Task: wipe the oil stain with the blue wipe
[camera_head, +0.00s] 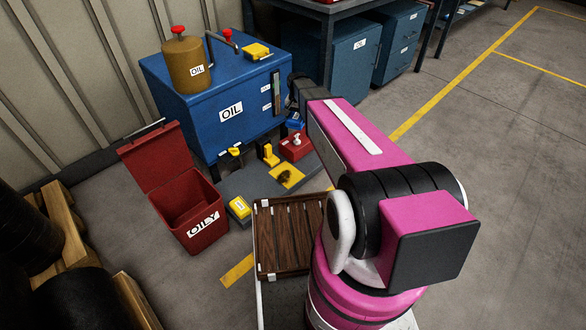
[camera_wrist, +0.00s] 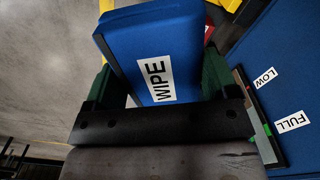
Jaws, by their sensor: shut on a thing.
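The blue wipe (camera_wrist: 150,45), a block with a white WIPE label, is between the green fingers of my gripper (camera_wrist: 157,75) in the wrist view. My gripper is shut on it. In the head view a small blue piece of the wipe (camera_head: 295,123) shows above a red box, left of my pink arm; my arm hides most of the gripper. A dark oil stain (camera_head: 286,179) lies on a yellow plate (camera_head: 292,170) on the low grey platform. The wipe is apart from the stain, above and beyond it in the picture.
The blue oil tank (camera_head: 190,125) stands behind, with an oil can (camera_head: 186,68) on top. An open red OILY bin (camera_head: 190,207) stands left. Yellow blocks (camera_head: 240,208) and a red box (camera_head: 295,146) sit near the stain. A slatted wooden tray (camera_head: 285,240) is in front.

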